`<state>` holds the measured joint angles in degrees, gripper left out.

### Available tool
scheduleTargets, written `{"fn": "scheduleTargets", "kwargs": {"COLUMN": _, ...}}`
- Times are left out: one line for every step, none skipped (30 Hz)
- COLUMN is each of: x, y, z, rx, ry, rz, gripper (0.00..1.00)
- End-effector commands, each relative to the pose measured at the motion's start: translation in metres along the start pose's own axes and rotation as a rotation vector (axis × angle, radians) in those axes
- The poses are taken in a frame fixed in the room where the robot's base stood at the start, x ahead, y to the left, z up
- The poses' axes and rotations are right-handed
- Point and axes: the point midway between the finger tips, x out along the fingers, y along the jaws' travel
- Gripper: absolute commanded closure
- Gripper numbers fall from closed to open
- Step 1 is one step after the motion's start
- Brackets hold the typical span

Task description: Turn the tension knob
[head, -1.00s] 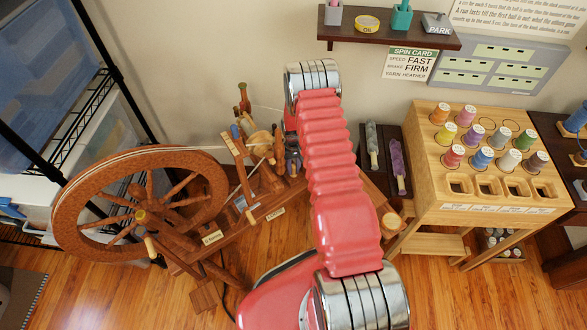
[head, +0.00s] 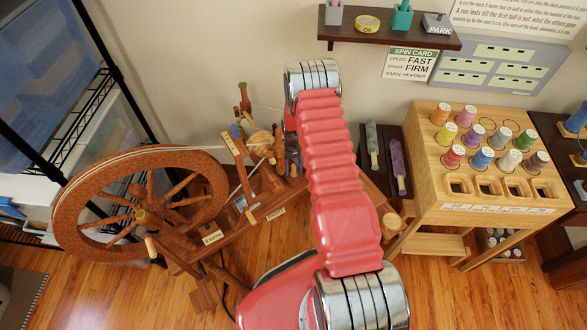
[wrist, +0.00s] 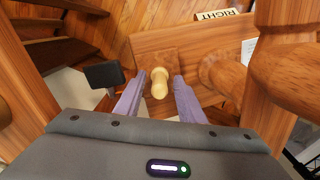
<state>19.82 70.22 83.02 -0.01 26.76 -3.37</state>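In the wrist view, a small pale wooden knob (wrist: 159,84) stands out from the brown wooden bench of the spinning wheel. My gripper (wrist: 159,82) has its two purple fingers on either side of the knob, with a narrow gap showing on each side. It is open. In the head view, the spinning wheel (head: 66,215) stands left of my red arm. My gripper and the knob cannot be made out there behind the arm and the wheel's parts.
Near the knob are a dark square piece (wrist: 104,75) and turned wooden posts (wrist: 222,73). A label reading RIGHT (wrist: 216,14) lies on the bench. A wooden rack (head: 428,185) with several thread spools stands at right. A wall shelf (head: 390,38) is above.

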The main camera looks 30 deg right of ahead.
Motion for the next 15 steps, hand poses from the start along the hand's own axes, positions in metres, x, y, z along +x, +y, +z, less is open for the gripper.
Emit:
{"fn": "scheduleTargets", "kwargs": {"x": -0.001, "y": 0.0, "z": 0.0, "rx": 0.0, "ry": 0.0, "rz": 0.0, "gripper": 0.64}}
{"fn": "scheduleTargets", "kwargs": {"x": -0.001, "y": 0.0, "z": 0.0, "rx": 0.0, "ry": 0.0, "rz": 0.0, "gripper": 0.64}}
{"fn": "scheduleTargets", "kwargs": {"x": -0.003, "y": 0.0, "z": 0.0, "rx": 0.0, "ry": 0.0, "rz": 0.0, "gripper": 0.64}}
{"fn": "scheduleTargets", "kwargs": {"x": -0.004, "y": 0.0, "z": 0.0, "rx": 0.0, "ry": 0.001, "rz": 0.0, "gripper": 0.64}}
{"fn": "scheduleTargets", "kwargs": {"x": -0.006, "y": 0.0, "z": -0.001, "rx": 0.0, "ry": 0.001, "rz": 0.0, "gripper": 0.64}}
{"fn": "scheduleTargets", "kwargs": {"x": -0.009, "y": 0.0, "z": -0.001, "rx": 0.0, "ry": 0.001, "rz": 0.0, "gripper": 0.64}}
{"fn": "scheduleTargets", "kwargs": {"x": -0.011, "y": 0.0, "z": -0.001, "rx": 0.0, "ry": 0.001, "rz": 0.0, "gripper": 0.64}}
{"fn": "scheduleTargets", "kwargs": {"x": -0.014, "y": 0.0, "z": -0.001, "rx": 0.0, "ry": 0.001, "rz": 0.0, "gripper": 0.64}}
{"fn": "scheduleTargets", "kwargs": {"x": -0.018, "y": 0.0, "z": -0.001, "rx": 0.0, "ry": 0.001, "rz": 0.0, "gripper": 0.64}}
{"fn": "scheduleTargets", "kwargs": {"x": -0.022, "y": 0.0, "z": -0.001, "rx": 0.0, "ry": 0.001, "rz": 0.0, "gripper": 0.64}}
{"fn": "scheduleTargets", "kwargs": {"x": -0.026, "y": 0.0, "z": -0.001, "rx": 0.0, "ry": 0.002, "rz": 0.0, "gripper": 0.64}}
{"fn": "scheduleTargets", "kwargs": {"x": -0.031, "y": 0.0, "z": -0.001, "rx": 0.0, "ry": 0.001, "rz": 0.0, "gripper": 0.64}}
{"fn": "scheduleTargets", "kwargs": {"x": -0.035, "y": 0.0, "z": -0.001, "rx": 0.0, "ry": 0.002, "rz": 0.0, "gripper": 0.64}}
{"fn": "scheduleTargets", "kwargs": {"x": -0.04, "y": 0.0, "z": -0.001, "rx": 0.0, "ry": 0.002, "rz": 0.0, "gripper": 0.64}}
{"fn": "scheduleTargets", "kwargs": {"x": -0.046, "y": 0.0, "z": -0.001, "rx": 0.0, "ry": 0.002, "rz": 0.0, "gripper": 0.64}}
